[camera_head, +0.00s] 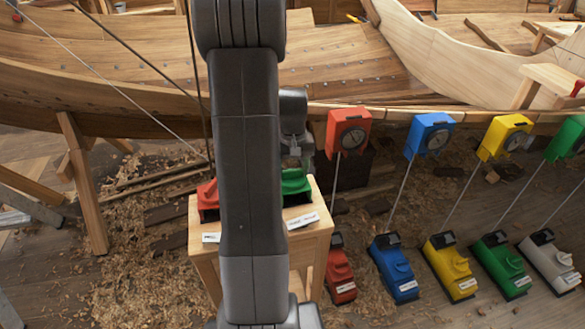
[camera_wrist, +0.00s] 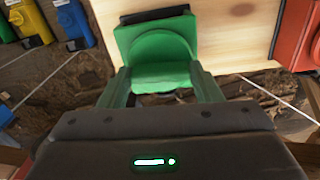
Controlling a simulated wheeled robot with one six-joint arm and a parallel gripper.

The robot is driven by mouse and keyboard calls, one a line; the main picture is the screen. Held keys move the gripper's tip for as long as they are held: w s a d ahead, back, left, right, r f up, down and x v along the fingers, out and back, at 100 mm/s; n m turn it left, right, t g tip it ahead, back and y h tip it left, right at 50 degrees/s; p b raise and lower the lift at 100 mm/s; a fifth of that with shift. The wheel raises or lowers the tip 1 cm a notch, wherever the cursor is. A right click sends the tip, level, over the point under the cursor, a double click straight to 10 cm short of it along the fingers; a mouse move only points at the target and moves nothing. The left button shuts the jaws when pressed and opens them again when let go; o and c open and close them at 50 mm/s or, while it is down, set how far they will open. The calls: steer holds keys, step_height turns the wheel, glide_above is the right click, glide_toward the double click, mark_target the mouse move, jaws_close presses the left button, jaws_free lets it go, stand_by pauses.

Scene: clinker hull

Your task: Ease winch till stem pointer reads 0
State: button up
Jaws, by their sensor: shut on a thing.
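A green winch (camera_head: 296,187) sits on the right of a small wooden stand, partly behind my arm. In the wrist view the green winch (camera_wrist: 163,50) has a rounded knob facing me. My gripper (camera_wrist: 161,80) has one green finger on each side of the knob and is shut on it. In the head view my arm hides much of the stand top. Dials stand along the hull: red (camera_head: 349,134), blue (camera_head: 430,135), yellow (camera_head: 504,138) and green (camera_head: 567,138). Their readings are too small to tell. I cannot tell which is the stem pointer.
A red winch (camera_head: 207,196) shares the wooden stand (camera_head: 315,240). Red (camera_head: 339,275), blue (camera_head: 396,270), yellow (camera_head: 450,268), green (camera_head: 501,266) and white (camera_head: 549,262) units stand on the floor, with lines rising to dials. The planked hull (camera_head: 330,65) spans the back. Shavings cover the floor.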

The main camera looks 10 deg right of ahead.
steer(key=o, duration=1)
step_height(320, 180, up, 14)
